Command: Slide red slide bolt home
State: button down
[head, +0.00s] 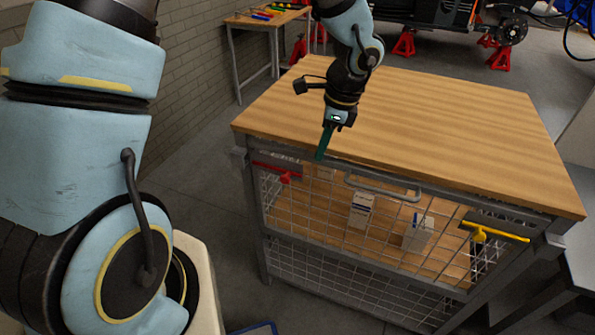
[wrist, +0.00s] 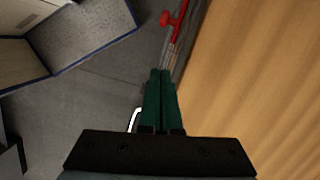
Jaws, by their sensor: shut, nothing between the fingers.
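The red slide bolt (head: 285,175) is on the upper left of the mesh front of the workbench cage, just under the bench top. Its bar lies along the frame and its knob sticks out. In the wrist view the red bolt (wrist: 172,19) shows at the top, beyond the fingertips. My gripper (head: 320,157) has dark green fingers, shut and empty, pointing down near the bench's front edge. It is to the right of the red bolt, with a gap visible. In the wrist view the gripper (wrist: 160,74) is beside the wooden edge. The bolt's receiving end cannot be made out.
A yellow slide bolt (head: 496,233) is at the right of the mesh front. A grey bar handle (head: 384,188) lies between the bolts. White boxes (head: 361,208) stand behind the mesh. The wooden bench top (head: 430,120) is clear.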

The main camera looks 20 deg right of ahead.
aim_at(290, 175)
jog(key=p+x, duration=0.1)
jog(key=x, duration=0.6)
jog(key=shift+a+f, duration=0.1)
jog(key=shift+w+a+f+p, duration=0.15)
jog(key=shift+w+a+p, duration=0.15)
jog(key=shift+a, duration=0.2)
jog(key=shift+w+a+f+p, duration=0.15)
jog(key=shift+w+a+p, duration=0.15)
jog(key=shift+a, duration=0.25)
jog(key=shift+w+a+f, duration=0.35)
jog(key=shift+w+a, duration=0.05)
jog(key=shift+a, duration=0.25)
jog(key=shift+w+a, duration=1.95)
jog(key=shift+a, duration=0.1)
jog(key=d, duration=0.1)
jog(key=s+d+r+p, duration=0.1)
jog(key=s+d, duration=0.1)
jog(key=shift+s+d+r, duration=0.1)
jog(key=shift+d+r, duration=0.15)
jog(key=shift+d, duration=0.15)
jog(key=b+v, duration=0.1)
jog(key=v, duration=0.8)
jog(key=shift+r, duration=0.3)
